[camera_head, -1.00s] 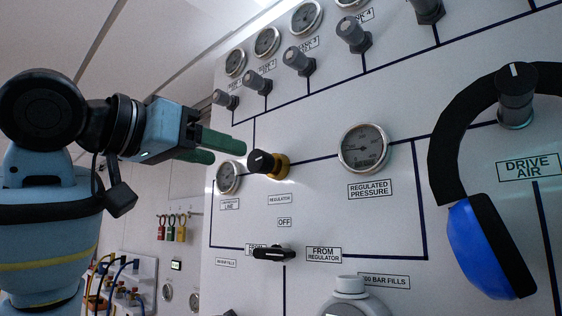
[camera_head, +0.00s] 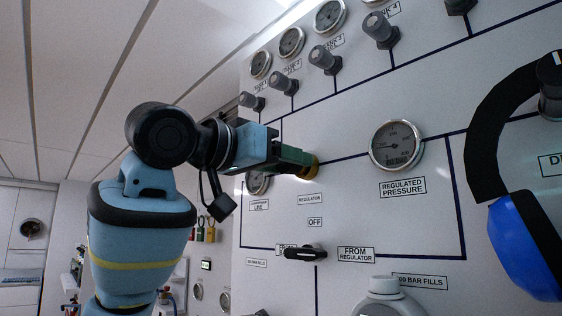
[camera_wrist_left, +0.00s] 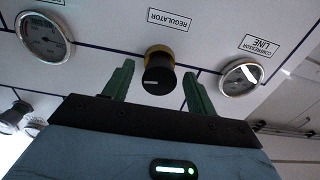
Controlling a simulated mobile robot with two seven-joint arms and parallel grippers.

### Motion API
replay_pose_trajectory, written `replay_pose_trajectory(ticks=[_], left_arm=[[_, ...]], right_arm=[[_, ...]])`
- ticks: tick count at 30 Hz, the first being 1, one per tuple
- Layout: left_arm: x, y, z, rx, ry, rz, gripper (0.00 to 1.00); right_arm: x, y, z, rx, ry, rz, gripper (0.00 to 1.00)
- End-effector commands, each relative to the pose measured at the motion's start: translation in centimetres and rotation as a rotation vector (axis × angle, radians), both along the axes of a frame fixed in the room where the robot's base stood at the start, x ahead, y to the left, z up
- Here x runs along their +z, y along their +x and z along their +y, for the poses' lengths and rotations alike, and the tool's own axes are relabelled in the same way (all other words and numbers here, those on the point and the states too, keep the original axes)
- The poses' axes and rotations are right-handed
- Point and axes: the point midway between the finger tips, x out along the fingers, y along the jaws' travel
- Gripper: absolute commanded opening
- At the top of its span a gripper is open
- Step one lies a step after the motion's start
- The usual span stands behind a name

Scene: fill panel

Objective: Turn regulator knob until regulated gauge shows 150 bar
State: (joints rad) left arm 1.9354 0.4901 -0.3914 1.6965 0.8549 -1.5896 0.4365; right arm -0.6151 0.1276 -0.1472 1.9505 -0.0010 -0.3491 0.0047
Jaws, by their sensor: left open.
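The regulator knob, with a black cap and a yellow base (camera_head: 311,166), stands on the panel. In the head view my left gripper (camera_head: 298,160) hides most of it. In the left wrist view the knob (camera_wrist_left: 158,75) sits between the tips of the two green fingers of my left gripper (camera_wrist_left: 158,85). The fingers are open, with a gap on each side of the knob. The regulated pressure gauge (camera_head: 396,145) is to the right of the knob; its reading is too small to tell. My right gripper is not in view.
The compressor line gauge (camera_head: 258,183) is close beside my left gripper, and it also shows in the left wrist view (camera_wrist_left: 241,77). A black selector handle (camera_head: 305,253) is below. Several grey knobs and gauges line the top.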

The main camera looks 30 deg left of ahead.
Motion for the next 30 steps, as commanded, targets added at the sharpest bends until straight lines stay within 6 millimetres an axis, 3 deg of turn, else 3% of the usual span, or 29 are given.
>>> replay_pose_trajectory(ticks=[4, 14, 23, 30], left_arm=[[-0.01, -0.01, 0.0, 0.0, 0.0, 0.0, 0.56], [-0.01, -0.02, 0.03, 0.0, -0.001, 0.001, 0.13], [0.0, -0.03, 0.06, 0.001, 0.038, -0.012, 0.13], [0.03, -0.05, 0.13, 0.002, 0.169, -0.059, 0.13]], right_arm=[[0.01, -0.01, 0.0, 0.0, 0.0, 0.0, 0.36], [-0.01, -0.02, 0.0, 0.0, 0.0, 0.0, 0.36], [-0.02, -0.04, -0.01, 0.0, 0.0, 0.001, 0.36], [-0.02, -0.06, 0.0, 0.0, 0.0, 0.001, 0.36]])
